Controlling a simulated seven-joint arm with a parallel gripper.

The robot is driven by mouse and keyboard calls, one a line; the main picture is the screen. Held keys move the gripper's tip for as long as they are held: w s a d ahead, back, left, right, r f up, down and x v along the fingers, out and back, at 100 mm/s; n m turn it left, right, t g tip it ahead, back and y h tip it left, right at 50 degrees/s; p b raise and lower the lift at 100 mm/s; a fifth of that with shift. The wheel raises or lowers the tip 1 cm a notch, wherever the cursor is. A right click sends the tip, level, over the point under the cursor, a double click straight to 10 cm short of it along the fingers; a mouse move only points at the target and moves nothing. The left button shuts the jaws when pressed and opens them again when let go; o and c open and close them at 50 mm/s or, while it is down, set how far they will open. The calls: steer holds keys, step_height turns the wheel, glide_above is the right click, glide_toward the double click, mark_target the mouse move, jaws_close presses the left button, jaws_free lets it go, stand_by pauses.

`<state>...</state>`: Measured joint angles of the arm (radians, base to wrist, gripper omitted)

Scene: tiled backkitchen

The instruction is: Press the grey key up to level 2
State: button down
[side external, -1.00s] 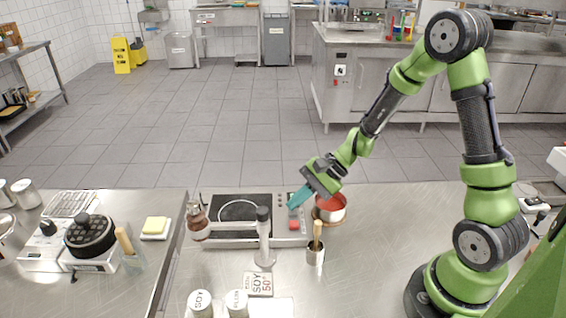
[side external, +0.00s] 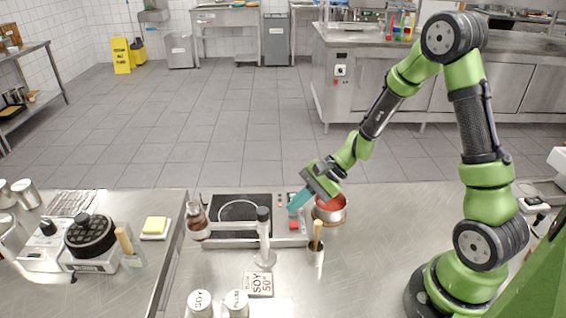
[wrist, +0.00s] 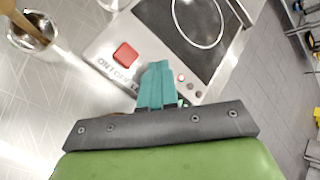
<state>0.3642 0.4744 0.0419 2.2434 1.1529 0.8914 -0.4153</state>
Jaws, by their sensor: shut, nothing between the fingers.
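The hotplate (side external: 212,242) stands on the steel counter, with a dark top and a control strip along its right side. A red key (side external: 294,225) is on the strip's near part. It also shows in the wrist view (wrist: 125,54), beside partly covered lettering. My gripper (side external: 292,208) is shut and empty, its teal fingertips pointing down over the strip, beyond the red key. In the wrist view the fingertips (wrist: 158,68) cover the middle of the strip. I cannot make out the grey key or the level.
A copper pot (side external: 331,209) stands close to the right of the hotplate, under my gripper. A utensil holder (side external: 315,254) and a grey upright post (side external: 264,240) stand in front. A glass vessel (side external: 197,222) is at the left. The counter to the right is clear.

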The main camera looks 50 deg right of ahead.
mark_target(297, 212)
stand_by(0.5)
steer(key=shift+r, duration=0.8)
steer(key=shift+r, duration=2.5)
stand_by(0.5)
step_height(297, 212, up, 4)
steer(key=shift+f, duration=0.1)
stand_by(0.3)
steer(key=shift+f, duration=4.45)
